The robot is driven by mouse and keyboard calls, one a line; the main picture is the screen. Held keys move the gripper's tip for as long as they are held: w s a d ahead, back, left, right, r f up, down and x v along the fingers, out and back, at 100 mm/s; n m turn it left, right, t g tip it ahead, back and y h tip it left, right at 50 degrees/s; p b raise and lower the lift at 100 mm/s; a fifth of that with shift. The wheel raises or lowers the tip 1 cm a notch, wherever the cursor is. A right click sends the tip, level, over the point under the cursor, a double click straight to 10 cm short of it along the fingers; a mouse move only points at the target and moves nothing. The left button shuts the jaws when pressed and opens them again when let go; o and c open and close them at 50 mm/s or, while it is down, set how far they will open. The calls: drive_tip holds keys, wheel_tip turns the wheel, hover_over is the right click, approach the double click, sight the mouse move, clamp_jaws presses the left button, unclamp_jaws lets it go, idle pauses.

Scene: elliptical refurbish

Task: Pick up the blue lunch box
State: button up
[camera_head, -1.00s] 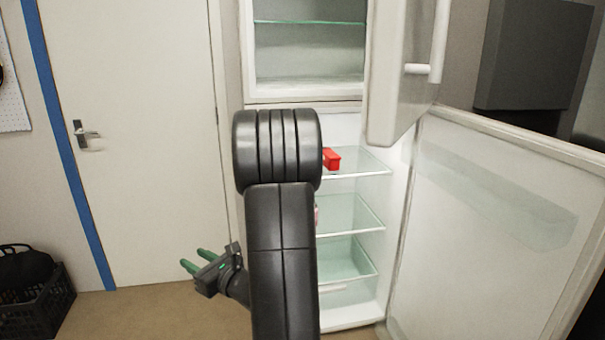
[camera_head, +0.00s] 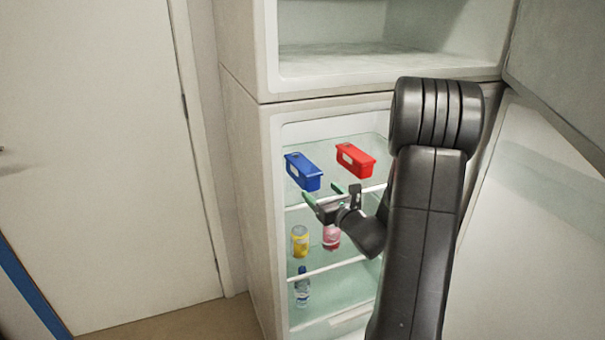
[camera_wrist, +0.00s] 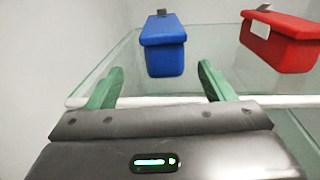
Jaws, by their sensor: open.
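The blue lunch box (camera_head: 303,171) sits on the top glass shelf of the open fridge, at the left. In the wrist view the blue lunch box (camera_wrist: 163,45) lies beyond my fingertips, between their lines and a little left of the red box. My gripper (camera_head: 322,197) is open and empty, in front of the shelf edge and slightly below and right of the blue box. In the wrist view my gripper (camera_wrist: 161,80) shows its two green fingers apart, with nothing between them. The fingers do not touch the box.
A red box (camera_head: 355,160) stands right of the blue one on the glass shelf (camera_head: 345,198). Below are a yellow can (camera_head: 300,241), a pink can (camera_head: 331,237) and a bottle (camera_head: 302,287). The fridge wall is close at left, the open door (camera_head: 520,230) at right.

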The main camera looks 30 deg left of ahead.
sight(315, 180)
drive_tip(key=x, duration=0.5)
drive_tip(key=shift+w+r+p, duration=0.35)
drive_tip(key=shift+w+p, duration=0.05)
drive_tip(key=shift+c, duration=0.2)
drive_tip(key=c, duration=1.1)
drive_tip(key=shift+c, duration=1.1)
drive_tip(key=shift+r, duration=0.1)
